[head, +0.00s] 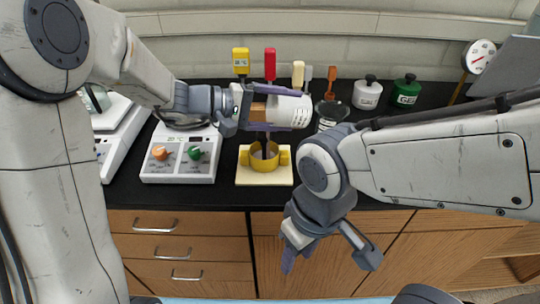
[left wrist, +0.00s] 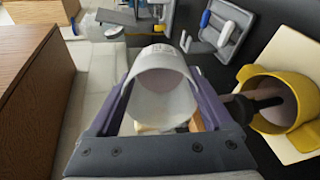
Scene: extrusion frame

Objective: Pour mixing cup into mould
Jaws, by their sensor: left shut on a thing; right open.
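The white mixing cup (head: 292,111) lies tipped on its side in my left gripper (head: 264,111), above the yellow mould (head: 246,158). The left wrist view also shows the cup (left wrist: 163,75) between the two purple fingers, its pale inside visible. The mould stands upright on a cream board (head: 263,179); in the left wrist view it is at the right (left wrist: 268,123), with grey-brown material inside. A dark, narrow shape runs from beneath the gripper into the mould; I cannot tell whether it is poured material. My right gripper (head: 290,256) is open and empty, low before the drawers.
A white device with orange and green knobs (head: 178,165) stands left of the mould. Coloured-handled tools, including a red one (head: 270,62), stand behind the cup. A white jar (head: 367,93) and a green jar (head: 406,91) stand at the back right.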

